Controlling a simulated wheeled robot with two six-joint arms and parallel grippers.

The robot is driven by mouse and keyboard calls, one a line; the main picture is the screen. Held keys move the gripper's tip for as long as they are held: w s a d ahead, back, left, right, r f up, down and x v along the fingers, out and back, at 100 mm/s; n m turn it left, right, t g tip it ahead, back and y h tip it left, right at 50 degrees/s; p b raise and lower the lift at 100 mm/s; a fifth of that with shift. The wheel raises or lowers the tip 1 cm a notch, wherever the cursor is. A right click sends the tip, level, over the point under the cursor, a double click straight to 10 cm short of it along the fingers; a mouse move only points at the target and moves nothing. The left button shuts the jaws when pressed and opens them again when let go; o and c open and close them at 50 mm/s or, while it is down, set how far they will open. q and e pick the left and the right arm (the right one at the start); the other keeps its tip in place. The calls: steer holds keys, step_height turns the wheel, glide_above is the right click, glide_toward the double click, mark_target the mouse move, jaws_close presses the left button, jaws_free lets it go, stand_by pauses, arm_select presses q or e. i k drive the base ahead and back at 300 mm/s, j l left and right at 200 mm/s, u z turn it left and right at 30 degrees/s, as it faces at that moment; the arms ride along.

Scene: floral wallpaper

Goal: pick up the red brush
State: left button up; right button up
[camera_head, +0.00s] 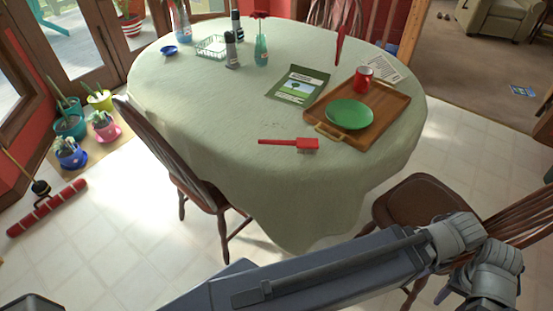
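The red brush (307,145) lies on the table (215,115), which is covered by a pale green cloth. It is near the table's front side, with its handle to the left and its wider head to the right. The brush head is close to the front left side of a wooden tray (388,127). One of my arms crosses the bottom of the view, with its grey joints at the lower right, well in front of the brush. I see no fingertips of either gripper, and nothing touches the brush.
The tray holds a green plate (349,114) and a red can (363,77). A green booklet (297,86) lies behind the brush. Bottles and a basket (210,46) stand farther back. Chairs (185,150) (420,198) stand at the table's front left and right. Cloth around the brush is clear.

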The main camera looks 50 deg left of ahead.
mark_target(312, 144)
steer(key=k+l+u, duration=0.1)
steer(key=k+u, duration=0.25)
steer(key=u, duration=1.2)
